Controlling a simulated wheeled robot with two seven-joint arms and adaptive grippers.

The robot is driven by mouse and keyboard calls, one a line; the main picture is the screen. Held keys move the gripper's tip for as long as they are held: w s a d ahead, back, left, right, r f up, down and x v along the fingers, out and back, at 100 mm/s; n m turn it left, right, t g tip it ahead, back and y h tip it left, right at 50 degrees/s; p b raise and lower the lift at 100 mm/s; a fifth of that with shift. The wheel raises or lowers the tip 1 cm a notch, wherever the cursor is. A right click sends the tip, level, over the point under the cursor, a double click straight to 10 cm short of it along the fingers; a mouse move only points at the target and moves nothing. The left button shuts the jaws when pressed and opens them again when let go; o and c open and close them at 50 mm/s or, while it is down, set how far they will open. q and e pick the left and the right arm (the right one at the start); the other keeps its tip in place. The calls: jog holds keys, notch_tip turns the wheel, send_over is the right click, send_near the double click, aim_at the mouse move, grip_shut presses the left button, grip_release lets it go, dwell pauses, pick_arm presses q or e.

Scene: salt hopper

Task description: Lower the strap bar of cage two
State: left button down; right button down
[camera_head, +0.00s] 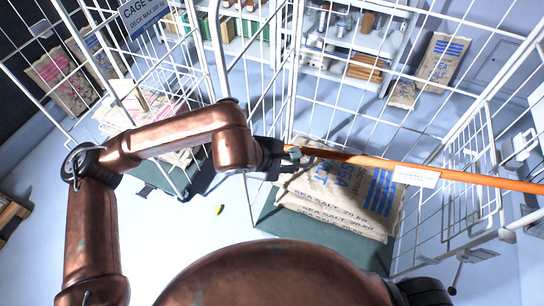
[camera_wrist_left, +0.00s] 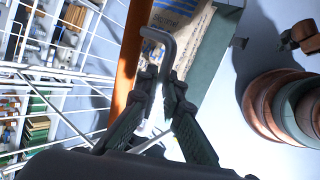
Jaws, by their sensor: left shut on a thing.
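The orange strap bar (camera_head: 355,160) crosses the front of the right cage, above the stacked sea salt sacks (camera_head: 340,195), sloping slightly down to the right. It carries a white label (camera_head: 415,176). My left gripper (camera_head: 291,154) is at the bar's left end. In the left wrist view, its fingers (camera_wrist_left: 160,88) are shut on a grey bent handle (camera_wrist_left: 163,42), beside the orange bar (camera_wrist_left: 128,65). How the handle joins the bar is hidden. My right gripper is not in view.
White wire cage panels (camera_head: 470,165) stand around the sacks. A second cage with more sacks (camera_head: 150,110) is at left, under a blue sign (camera_head: 143,12) whose number is cut off. Shelves (camera_head: 350,50) stand behind. A small yellow object (camera_head: 218,209) lies on open floor.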

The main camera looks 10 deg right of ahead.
pick_arm(q)
notch_tip(320, 180, down, 6)
jog(key=m+t+y+b, duration=0.1)
jog(key=y+b, duration=0.1)
jog(key=b, duration=0.3)
jog(key=shift+s+d, duration=0.2)
jog(key=shift+d, duration=0.15)
jog(key=shift+s+f+y, duration=0.1)
jog(key=shift+f+y, duration=0.1)
jog(key=shift+y, duration=0.1)
jog(key=c, duration=2.3)
grip_release()
jog(key=shift+c, duration=0.2)
jog(key=v, duration=1.2)
